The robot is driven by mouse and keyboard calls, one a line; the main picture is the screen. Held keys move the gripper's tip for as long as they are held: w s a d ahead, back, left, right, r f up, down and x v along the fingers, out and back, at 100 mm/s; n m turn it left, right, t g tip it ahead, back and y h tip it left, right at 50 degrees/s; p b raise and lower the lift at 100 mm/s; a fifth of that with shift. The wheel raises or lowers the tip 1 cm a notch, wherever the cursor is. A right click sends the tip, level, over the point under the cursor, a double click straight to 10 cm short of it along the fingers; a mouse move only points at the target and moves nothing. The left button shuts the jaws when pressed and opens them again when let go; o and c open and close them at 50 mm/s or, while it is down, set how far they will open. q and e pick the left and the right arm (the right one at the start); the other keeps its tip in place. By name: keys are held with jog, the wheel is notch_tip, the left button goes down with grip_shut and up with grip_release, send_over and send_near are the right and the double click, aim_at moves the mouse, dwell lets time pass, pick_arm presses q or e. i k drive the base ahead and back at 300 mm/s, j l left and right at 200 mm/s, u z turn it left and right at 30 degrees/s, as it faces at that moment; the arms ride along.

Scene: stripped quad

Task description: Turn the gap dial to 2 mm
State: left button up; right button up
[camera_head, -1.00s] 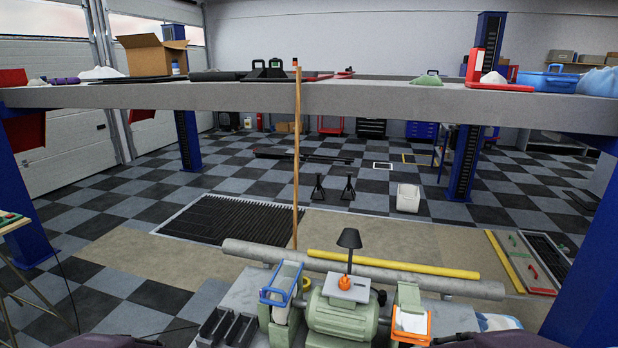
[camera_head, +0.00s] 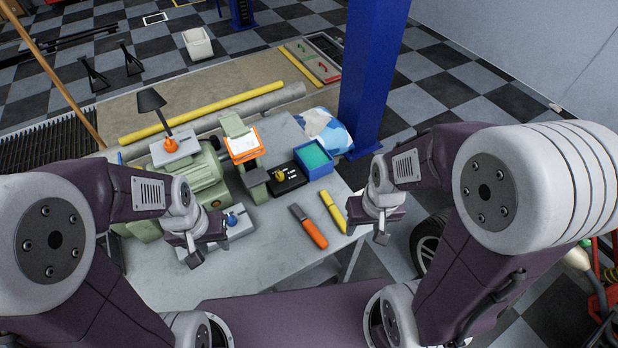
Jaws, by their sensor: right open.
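A black plate with a yellow knob (camera_head: 281,175) and small white marks lies on the grey bench, left of a blue tray. It looks like a dial, but its marks are too small to read. A blue knob (camera_head: 231,219) on a light grey plate is partly hidden by my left gripper. An orange knob (camera_head: 171,146) sits on another plate on the green grinder (camera_head: 200,180). I cannot tell for sure which knob is the gap dial. My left gripper (camera_head: 208,251) is open and empty beside the blue knob. My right gripper (camera_head: 367,232) is open and empty at the bench's right edge.
An orange-handled tool (camera_head: 311,229) and a yellow marker-like tool (camera_head: 333,211) lie between my grippers. A blue tray with a green inside (camera_head: 315,158) stands behind them. A black lamp (camera_head: 150,103) rises from the grinder. The bench front (camera_head: 250,267) is clear.

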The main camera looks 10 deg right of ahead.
aim_at(279, 176)
jog(key=i+l+u, duration=0.1)
jog(key=l+u, duration=0.6)
jog(key=u, duration=0.15)
jog(key=l+u, duration=0.45)
jog(key=i+j, duration=0.05)
